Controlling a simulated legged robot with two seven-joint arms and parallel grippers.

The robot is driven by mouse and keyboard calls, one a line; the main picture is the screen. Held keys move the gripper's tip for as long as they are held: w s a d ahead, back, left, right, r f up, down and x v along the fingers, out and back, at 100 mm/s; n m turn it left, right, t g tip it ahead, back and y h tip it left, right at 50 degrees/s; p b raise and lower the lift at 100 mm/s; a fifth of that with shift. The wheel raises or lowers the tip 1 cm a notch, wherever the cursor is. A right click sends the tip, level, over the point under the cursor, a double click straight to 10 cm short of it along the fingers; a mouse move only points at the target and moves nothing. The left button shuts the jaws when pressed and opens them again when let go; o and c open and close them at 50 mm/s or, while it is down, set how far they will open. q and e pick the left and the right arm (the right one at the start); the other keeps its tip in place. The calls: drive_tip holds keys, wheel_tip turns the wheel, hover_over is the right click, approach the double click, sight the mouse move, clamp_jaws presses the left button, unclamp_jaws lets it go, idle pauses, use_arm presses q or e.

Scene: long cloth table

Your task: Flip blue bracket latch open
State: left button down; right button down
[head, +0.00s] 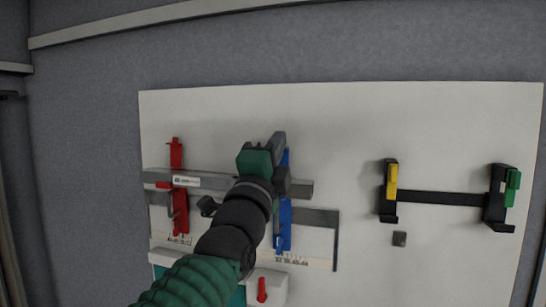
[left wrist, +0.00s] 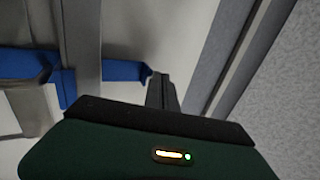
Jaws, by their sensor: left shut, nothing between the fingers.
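The blue bracket (head: 285,226) is mounted upright on the white board, right of the red bracket, with a grey metal bar crossing it. My left gripper (head: 279,146) is shut and empty in front of its upper part and hides much of it, including most of the latch area. In the left wrist view the blue bracket (left wrist: 122,71) lies sideways, with a small hooked end close to my shut fingertips (left wrist: 160,92). I cannot tell whether the fingers touch it. My right gripper is not in view.
The red bracket (head: 177,200) holds the other side of the metal bar (head: 215,183). A metal square (head: 325,217) hangs behind the blue bracket. Black holders with a yellow latch (head: 391,182) and a green latch (head: 512,187) are at right. The board (head: 350,120) is bare above.

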use_arm(q)
drive_tip(key=shift+w+d+r, duration=0.2)
drive_tip(key=shift+w, duration=0.4)
drive_tip(key=shift+s+a, duration=0.1)
